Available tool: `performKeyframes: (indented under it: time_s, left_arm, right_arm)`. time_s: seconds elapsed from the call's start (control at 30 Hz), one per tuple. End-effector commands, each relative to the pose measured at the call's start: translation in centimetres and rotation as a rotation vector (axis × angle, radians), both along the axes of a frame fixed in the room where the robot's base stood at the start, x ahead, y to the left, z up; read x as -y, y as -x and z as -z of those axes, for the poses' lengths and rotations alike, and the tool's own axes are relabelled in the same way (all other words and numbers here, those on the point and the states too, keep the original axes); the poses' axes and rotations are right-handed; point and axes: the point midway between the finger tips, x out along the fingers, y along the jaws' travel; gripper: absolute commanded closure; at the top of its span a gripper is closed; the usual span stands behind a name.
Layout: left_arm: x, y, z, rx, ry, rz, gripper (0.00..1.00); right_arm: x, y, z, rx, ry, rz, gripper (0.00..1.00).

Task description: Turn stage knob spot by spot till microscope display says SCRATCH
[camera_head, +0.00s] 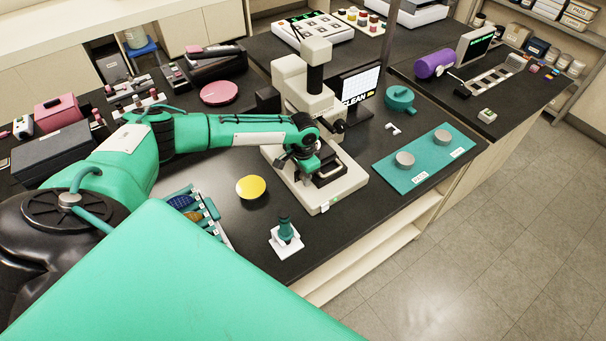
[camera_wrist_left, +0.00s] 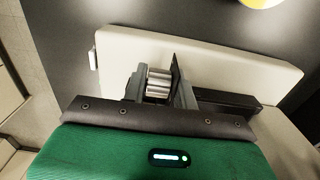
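The microscope (camera_head: 306,92) stands on the black bench with its pale base (camera_head: 325,194) toward me. Its display (camera_head: 362,84) behind reads CLEAN under a light grid. My left arm reaches across to the stage, and my left gripper (camera_head: 312,160) is low beside the column. In the left wrist view a silver ribbed stage knob (camera_wrist_left: 158,82) sits between the two fingers of the left gripper (camera_wrist_left: 163,88), which look closed on its sides. The pale base also shows there (camera_wrist_left: 232,72). In the head view the arm hides the knob. My right gripper is not in view.
A yellow disc (camera_head: 251,187) and a teal piece on a white stand (camera_head: 285,235) lie in front of the microscope. A teal mat (camera_head: 424,163) with two silver weights is at right. A teal pot (camera_head: 399,99) stands beside the display. A pink disc (camera_head: 219,93) lies behind my arm.

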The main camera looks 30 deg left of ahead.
Motion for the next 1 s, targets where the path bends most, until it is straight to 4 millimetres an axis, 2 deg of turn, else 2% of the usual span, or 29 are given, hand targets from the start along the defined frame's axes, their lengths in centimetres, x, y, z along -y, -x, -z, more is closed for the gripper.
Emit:
performKeyframes:
  time_s: [0.03, 0.1, 0.13, 0.57, 1.0]
  left_arm:
    - [0.0, 0.0, 0.0, 0.000, 0.000, 0.000, 0.82]
    - [0.0, 0.0, 0.0, 0.000, 0.000, 0.000, 0.96]
    - [0.0, 0.0, 0.0, 0.000, 0.000, 0.000, 0.99]
    - [-0.1, 0.3, 0.2, 0.081, 0.035, -0.001, 0.99]
    - [-0.3, 0.8, 1.0, 0.423, 0.177, 0.000, 0.99]
  right_arm:
    - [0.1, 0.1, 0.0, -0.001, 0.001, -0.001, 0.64]
    - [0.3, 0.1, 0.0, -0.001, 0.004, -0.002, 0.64]
    - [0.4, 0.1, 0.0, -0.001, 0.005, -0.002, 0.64]
    - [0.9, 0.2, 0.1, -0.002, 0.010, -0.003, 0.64]
    - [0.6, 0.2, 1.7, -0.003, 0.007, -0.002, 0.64]
